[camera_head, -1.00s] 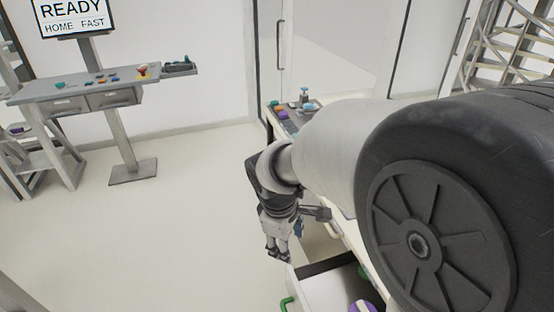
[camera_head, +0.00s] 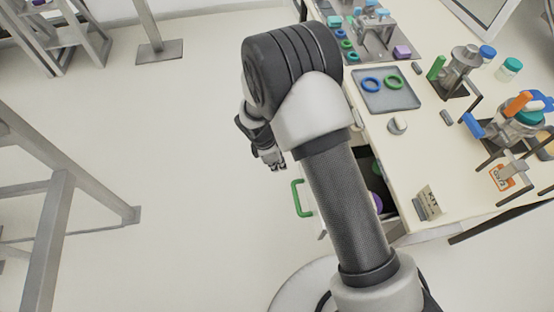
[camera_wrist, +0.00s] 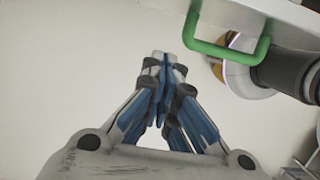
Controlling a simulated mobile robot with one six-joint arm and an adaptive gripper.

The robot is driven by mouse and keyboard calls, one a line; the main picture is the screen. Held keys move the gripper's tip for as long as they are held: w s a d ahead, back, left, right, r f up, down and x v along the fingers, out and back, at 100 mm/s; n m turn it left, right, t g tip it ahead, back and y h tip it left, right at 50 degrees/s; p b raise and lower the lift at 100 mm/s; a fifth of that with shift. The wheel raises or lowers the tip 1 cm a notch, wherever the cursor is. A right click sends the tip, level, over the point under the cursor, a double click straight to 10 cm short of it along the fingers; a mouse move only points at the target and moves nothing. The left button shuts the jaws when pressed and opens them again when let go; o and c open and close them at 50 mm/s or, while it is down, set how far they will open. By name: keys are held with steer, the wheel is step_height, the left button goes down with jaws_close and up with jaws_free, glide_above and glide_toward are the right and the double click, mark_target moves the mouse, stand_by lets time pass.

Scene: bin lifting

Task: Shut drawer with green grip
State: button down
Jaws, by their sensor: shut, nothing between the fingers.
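The drawer (camera_head: 391,208) stands open from the white table, with its inside showing and several items in it. Its green grip (camera_head: 301,198) is on the drawer's front, to the left of my arm. The green grip also shows in the wrist view (camera_wrist: 228,52), at the upper right. My gripper (camera_head: 276,162) is shut and empty, above the floor and a little beyond the green grip. In the wrist view my gripper (camera_wrist: 160,62) points up the picture, to the left of the grip and apart from it. My arm hides part of the drawer.
The floor (camera_head: 150,130) left of my arm is clear. A grey metal frame (camera_head: 50,235) stands at the left.

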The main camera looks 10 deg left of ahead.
steer(key=w+d+f+b, duration=0.1)
steer(key=d+f+b, duration=0.1)
steer(key=d+f, duration=0.2)
steer(key=shift+w+d, duration=0.2)
steer(key=shift+d, duration=0.2)
steer(key=shift+d+r, duration=0.1)
steer(key=shift+d, duration=0.05)
steer(key=w+d+p, duration=0.1)
steer(key=w+d, duration=0.1)
steer(key=d, duration=0.5)
steer(key=w+d+p, duration=0.2)
steer(key=d, duration=0.6)
steer(key=w+d+p, duration=0.1)
steer(key=w+d, duration=0.1)
steer(key=d, duration=0.6)
steer(key=shift+w+d+p, duration=0.1)
steer(key=shift+w+p, duration=0.3)
